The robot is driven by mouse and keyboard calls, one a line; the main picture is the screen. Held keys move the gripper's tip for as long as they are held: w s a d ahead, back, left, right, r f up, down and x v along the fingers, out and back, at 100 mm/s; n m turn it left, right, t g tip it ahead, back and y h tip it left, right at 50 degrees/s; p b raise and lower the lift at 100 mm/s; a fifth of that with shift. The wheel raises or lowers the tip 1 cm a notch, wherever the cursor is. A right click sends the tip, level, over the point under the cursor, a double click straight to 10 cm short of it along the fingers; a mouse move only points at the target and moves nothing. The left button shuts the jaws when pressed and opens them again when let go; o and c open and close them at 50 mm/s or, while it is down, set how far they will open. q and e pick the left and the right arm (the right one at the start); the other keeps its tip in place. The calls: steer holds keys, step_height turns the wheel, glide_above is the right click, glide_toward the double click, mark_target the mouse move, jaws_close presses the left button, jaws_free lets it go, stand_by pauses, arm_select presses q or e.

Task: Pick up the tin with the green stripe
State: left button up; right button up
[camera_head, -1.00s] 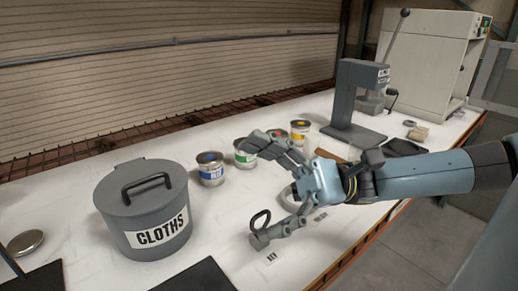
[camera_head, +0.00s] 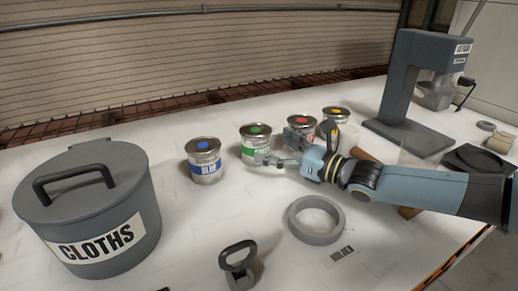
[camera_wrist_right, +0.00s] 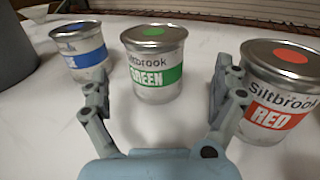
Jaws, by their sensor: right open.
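The tin with the green stripe (camera_head: 256,143) stands upright on the bench between the blue tin (camera_head: 205,160) and the red tin (camera_head: 304,124). It has a silver lid with a green dot. In the wrist view the green tin (camera_wrist_right: 155,65) stands ahead of my right gripper (camera_wrist_right: 160,100), roughly centred beyond its two spread fingers. My right gripper (camera_head: 277,150) is open and holds nothing. In the wrist view the blue tin (camera_wrist_right: 82,48) is beyond the left finger and the red tin (camera_wrist_right: 280,85) is close beside the right finger. My left gripper does not show.
A grey CLOTHS bin (camera_head: 90,205) stands at the left. A grey ring (camera_head: 316,220) and a dark handled object (camera_head: 238,265) lie in front. A yellow-dotted tin (camera_head: 336,113) and a grey press stand (camera_head: 398,90) are to the right. Bench between bin and blue tin is clear.

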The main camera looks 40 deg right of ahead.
mark_target(255, 140)
steer(key=w, duration=0.2)
steer(key=w+a+b, duration=0.1)
steer(key=w, duration=0.2)
steer(key=shift+a+b, duration=0.1)
steer(key=shift+b, duration=0.2)
steer(key=shift+w+a, duration=0.1)
steer(key=shift+w, duration=0.25)
steer(key=shift+c, duration=1.2)
steer(key=c, duration=1.1)
arm_select(q)
steer(key=shift+s+a+f, duration=0.1)
steer(key=shift+a+f, duration=0.15)
steer(key=shift+f, duration=0.25)
steer(key=shift+s+a+f, duration=0.1)
steer(key=shift+a+f, duration=0.1)
steer(key=shift+f, duration=0.25)
arm_select(e)
steer(key=shift+r, duration=0.1)
steer(key=shift+c, duration=0.7)
steer(key=shift+r, duration=0.2)
